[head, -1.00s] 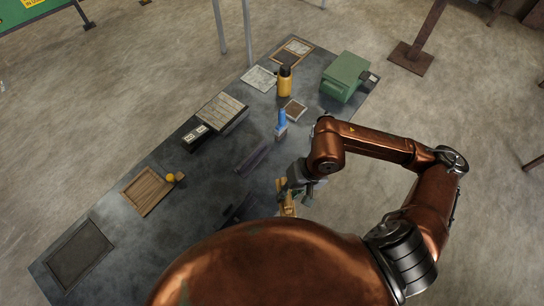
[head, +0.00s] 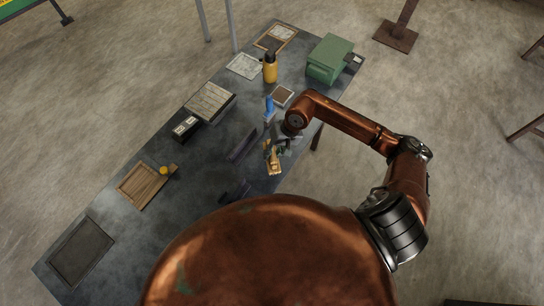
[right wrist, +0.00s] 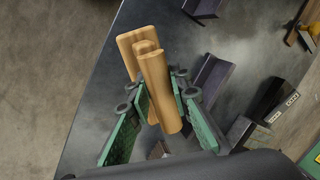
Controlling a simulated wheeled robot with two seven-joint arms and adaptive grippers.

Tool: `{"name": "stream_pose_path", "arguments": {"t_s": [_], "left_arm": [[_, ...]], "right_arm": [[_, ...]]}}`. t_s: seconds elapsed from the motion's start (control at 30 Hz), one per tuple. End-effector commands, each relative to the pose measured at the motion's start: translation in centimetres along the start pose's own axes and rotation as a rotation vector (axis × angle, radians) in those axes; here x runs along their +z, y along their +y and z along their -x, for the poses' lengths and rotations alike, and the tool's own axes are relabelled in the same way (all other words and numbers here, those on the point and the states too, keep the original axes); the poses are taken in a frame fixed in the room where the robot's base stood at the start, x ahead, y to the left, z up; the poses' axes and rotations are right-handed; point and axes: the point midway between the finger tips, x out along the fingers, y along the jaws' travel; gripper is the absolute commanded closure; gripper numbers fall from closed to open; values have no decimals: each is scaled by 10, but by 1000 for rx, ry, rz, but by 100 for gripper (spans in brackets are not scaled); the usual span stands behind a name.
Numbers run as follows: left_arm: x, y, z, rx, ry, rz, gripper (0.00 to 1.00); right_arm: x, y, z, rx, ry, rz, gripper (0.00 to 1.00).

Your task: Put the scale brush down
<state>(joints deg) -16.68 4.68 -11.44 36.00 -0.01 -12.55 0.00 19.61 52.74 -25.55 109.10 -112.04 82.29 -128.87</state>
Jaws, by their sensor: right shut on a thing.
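The scale brush (head: 274,163) is a light wooden piece in the head view, at the near right edge of the dark steel table (head: 140,215). My right gripper (head: 276,149) is shut on it. In the right wrist view the brush (right wrist: 160,92) sits between the green-padded fingers of the right gripper (right wrist: 157,102), with its wooden end sticking out past the fingertips. The brush appears over the tabletop; I cannot tell whether it touches the surface. Its bristles are not clearly seen. My left gripper is not in view.
Dark angle pieces (head: 242,147) lie left of the brush. A blue-handled tool (head: 268,109), yellow bottle (head: 270,68) and green box (head: 330,57) stand farther back. A wooden tray (head: 141,187) and dark mat (head: 82,252) lie left. Bare tabletop shows between them.

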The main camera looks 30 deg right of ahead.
Motion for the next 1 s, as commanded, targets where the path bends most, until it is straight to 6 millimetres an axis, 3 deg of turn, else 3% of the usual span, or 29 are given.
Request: {"name": "stream_pose_path", "arguments": {"t_s": [0.33,0.73,0.77,1.0], "left_arm": [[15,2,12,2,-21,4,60],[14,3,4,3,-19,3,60],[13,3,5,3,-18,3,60],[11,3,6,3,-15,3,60]], "right_arm": [[-4,12,-33,-1,-1,-2,100],[-5,14,-38,1,1,1,100],[-5,14,-38,1,0,0,80],[-5,14,-37,1,0,0,64]]}}
